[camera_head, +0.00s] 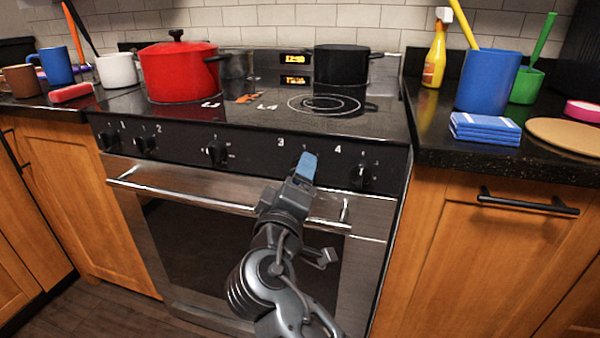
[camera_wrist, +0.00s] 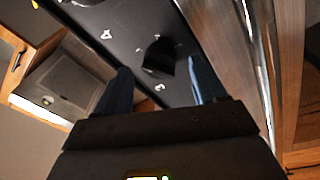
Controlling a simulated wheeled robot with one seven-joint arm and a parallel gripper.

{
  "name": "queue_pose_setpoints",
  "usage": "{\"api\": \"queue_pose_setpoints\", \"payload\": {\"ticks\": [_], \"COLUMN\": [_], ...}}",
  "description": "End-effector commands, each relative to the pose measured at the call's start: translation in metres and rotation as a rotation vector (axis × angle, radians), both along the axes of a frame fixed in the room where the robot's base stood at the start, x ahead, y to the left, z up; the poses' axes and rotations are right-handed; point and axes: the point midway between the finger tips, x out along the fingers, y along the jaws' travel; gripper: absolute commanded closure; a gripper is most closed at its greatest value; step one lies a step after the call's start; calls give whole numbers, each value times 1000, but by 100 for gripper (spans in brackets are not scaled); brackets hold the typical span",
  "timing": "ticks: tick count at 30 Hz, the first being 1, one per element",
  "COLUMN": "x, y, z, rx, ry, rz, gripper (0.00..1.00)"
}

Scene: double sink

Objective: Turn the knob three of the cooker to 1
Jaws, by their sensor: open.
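The cooker's black front panel (camera_head: 255,150) carries several black knobs with white labels. In the head view my gripper (camera_head: 306,165) is at the panel between the labels 3 and 4, and hides the knob there. In the wrist view that knob (camera_wrist: 158,58), knob three, is dark and sits between the labels 3 and 4. My gripper (camera_wrist: 162,78) is open, with one blue finger on each side and the knob between or just beyond the fingertips. I cannot tell whether they touch it.
Knob four (camera_head: 361,175) is close on the right, the middle knob (camera_head: 215,152) farther left. The oven handle (camera_head: 225,203) runs below the panel. A red pot (camera_head: 178,75) and a black pot (camera_head: 341,66) stand on the cooktop (camera_head: 250,108).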

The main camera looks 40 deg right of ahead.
Motion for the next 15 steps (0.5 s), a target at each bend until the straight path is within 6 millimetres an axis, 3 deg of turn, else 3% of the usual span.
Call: {"api": "queue_pose_setpoints", "payload": {"ticks": [7, 15], "x": [-26, -36], "y": [31, 42], "z": [-4, -6], "rx": [-1, 0], "ry": [1, 0], "rz": [3, 1], "gripper": [30, 30]}}
